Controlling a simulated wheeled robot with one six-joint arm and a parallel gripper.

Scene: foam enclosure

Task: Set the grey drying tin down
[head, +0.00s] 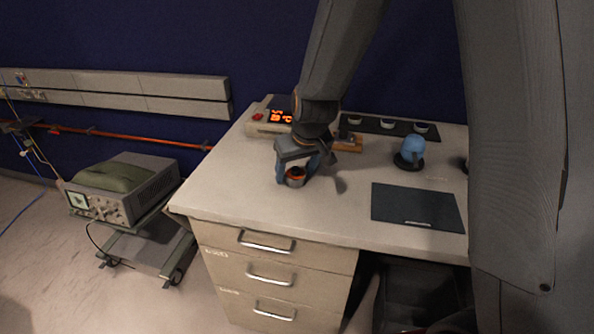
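My gripper (300,168) points down over the left part of the pale desktop (245,190). The fingers appear closed on the tin. A dark shadow lies on the desktop just right of the gripper, apart from the tin. The gap between the tin's underside and the desktop is too small to tell. The gripper hides part of the tin.
A device with a glowing orange display (281,116) stands behind the gripper, near a wooden block (349,142). A dark mat (385,126) holds small cups. A blue round vessel (412,149) and a flat dark mat (417,206) are to the right. The desktop's front left is clear.

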